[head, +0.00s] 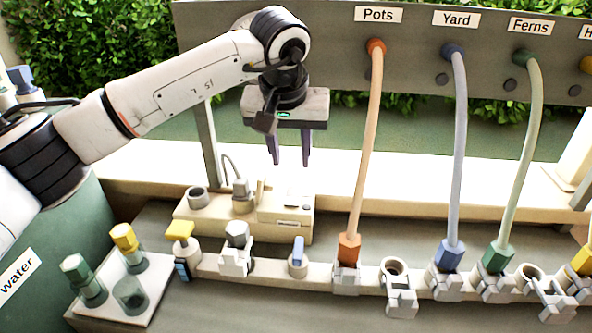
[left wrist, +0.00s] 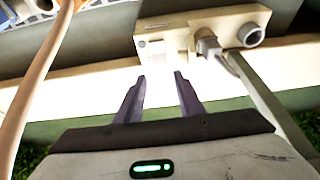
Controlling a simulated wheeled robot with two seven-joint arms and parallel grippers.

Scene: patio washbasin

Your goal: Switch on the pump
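A cream box (head: 285,209) stands on the bench behind the front rail, with a small label, a round grey socket and a plug with a cable on it. It is probably the pump unit. It also shows at the top of the left wrist view (left wrist: 226,22). A small raised part near its label may be the switch, but its position is too small to tell. My left gripper (head: 290,162) is open and empty, its fingers pointing down above and behind the box. In the left wrist view its fingertips (left wrist: 160,76) are apart, short of the box. My right gripper is not in view.
An orange hose (head: 367,150), a blue hose (head: 459,150) and a green hose (head: 520,160) run from the labelled panel (head: 420,70) to the front rail. A white tray (head: 155,290) with bottles stands front left.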

